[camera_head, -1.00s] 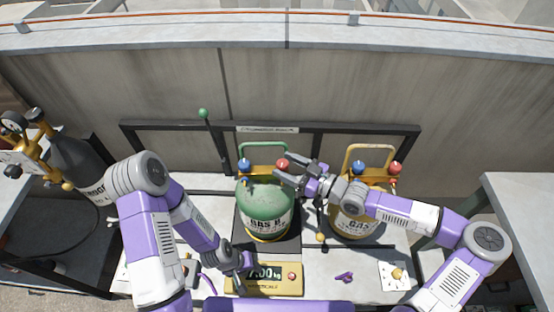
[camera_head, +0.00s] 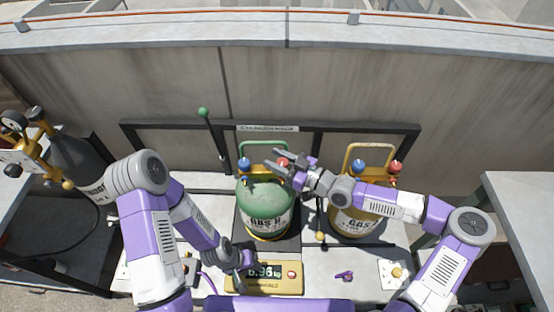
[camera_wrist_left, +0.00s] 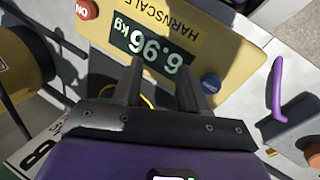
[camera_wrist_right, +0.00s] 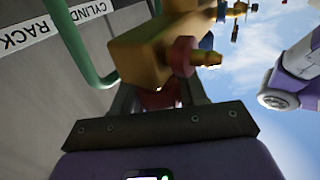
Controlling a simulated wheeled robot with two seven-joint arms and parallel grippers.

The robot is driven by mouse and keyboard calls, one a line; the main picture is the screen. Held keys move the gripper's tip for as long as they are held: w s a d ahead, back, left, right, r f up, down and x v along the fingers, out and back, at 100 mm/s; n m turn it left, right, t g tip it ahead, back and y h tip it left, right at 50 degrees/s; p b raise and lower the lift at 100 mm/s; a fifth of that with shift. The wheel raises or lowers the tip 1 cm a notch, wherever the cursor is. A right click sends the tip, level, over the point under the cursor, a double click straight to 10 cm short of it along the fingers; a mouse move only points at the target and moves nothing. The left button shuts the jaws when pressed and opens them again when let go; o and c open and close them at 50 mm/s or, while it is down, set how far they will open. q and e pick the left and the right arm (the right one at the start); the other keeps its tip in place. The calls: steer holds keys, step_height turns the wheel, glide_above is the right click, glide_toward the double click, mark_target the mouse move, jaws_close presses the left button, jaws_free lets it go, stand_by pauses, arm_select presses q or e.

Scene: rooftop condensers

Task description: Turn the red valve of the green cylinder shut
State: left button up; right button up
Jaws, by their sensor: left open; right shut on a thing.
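The green cylinder (camera_head: 265,205) stands upright on the dark plate of the scale (camera_head: 280,284). It has a blue valve (camera_head: 244,164) on the left and a red valve (camera_head: 283,162) on the right. My right gripper (camera_head: 280,158) is shut on the red valve. In the right wrist view the red valve (camera_wrist_right: 158,97) sits between the fingers, below a brass body (camera_wrist_right: 155,45), and is partly hidden. My left gripper (camera_head: 243,266) is open and empty, low in front of the scale's display. The left wrist view shows the display (camera_wrist_left: 155,50) reading 6.96 kg.
A yellow cylinder (camera_head: 352,218) with its own blue and red valves stands close on the right. A dark rack frame (camera_head: 350,128) runs behind both. A green-knobbed lever (camera_head: 203,112) rises at the left. A purple piece (camera_head: 344,275) lies on the bench.

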arm_select(q)
steer(key=shift+r, duration=0.1)
